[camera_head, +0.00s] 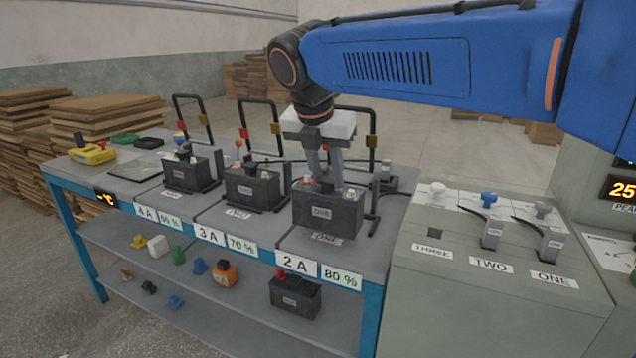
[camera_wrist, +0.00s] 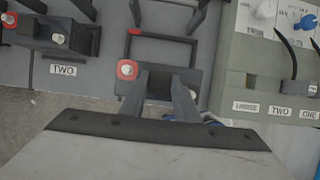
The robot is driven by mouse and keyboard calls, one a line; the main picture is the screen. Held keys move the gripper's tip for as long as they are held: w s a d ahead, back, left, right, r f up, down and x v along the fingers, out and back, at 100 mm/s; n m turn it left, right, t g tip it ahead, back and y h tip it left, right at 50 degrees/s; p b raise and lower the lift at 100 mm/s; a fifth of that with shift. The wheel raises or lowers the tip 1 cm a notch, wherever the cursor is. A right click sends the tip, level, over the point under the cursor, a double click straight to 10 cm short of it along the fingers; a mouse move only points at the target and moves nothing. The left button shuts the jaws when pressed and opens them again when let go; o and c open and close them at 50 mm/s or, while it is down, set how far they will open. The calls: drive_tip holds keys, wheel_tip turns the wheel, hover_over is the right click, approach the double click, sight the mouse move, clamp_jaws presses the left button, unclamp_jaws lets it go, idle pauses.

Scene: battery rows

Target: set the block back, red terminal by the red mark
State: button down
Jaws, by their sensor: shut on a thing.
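My gripper (camera_head: 325,168) is shut on the dark block labelled ONE (camera_head: 328,214), gripping its top between the terminals. The block looks upright, over or on the front bay of the bench, just behind the floor label ONE. I cannot tell whether its underside touches the bench. Its red terminal (camera_wrist: 127,69) is on the left in the wrist view; the other terminal is pale and at the right in the head view. A red mark (camera_wrist: 134,32) sits at the left of the black frame behind the block.
Block TWO (camera_head: 252,190) and another block (camera_head: 187,170) stand in the bays to the left, each before a black frame. A grey cabinet (camera_head: 440,290) with plugs on top stands close at the right. The lower shelf holds another dark block (camera_head: 296,297) and small coloured parts.

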drive_tip(key=w+d+f, duration=0.2)
drive_tip(key=w+f, duration=0.1)
drive_tip(key=w, duration=0.3)
drive_tip(key=shift+w+d+f, duration=0.15)
drive_tip(key=shift+w+d, duration=0.05)
drive_tip(key=shift+w, duration=0.15)
idle(0.5)
drive_tip(key=c, duration=1.4)
unclamp_jaws()
drive_tip(key=shift+f, duration=0.15)
drive_tip(key=shift+o, duration=0.2)
drive_tip(key=v, duration=1.2)
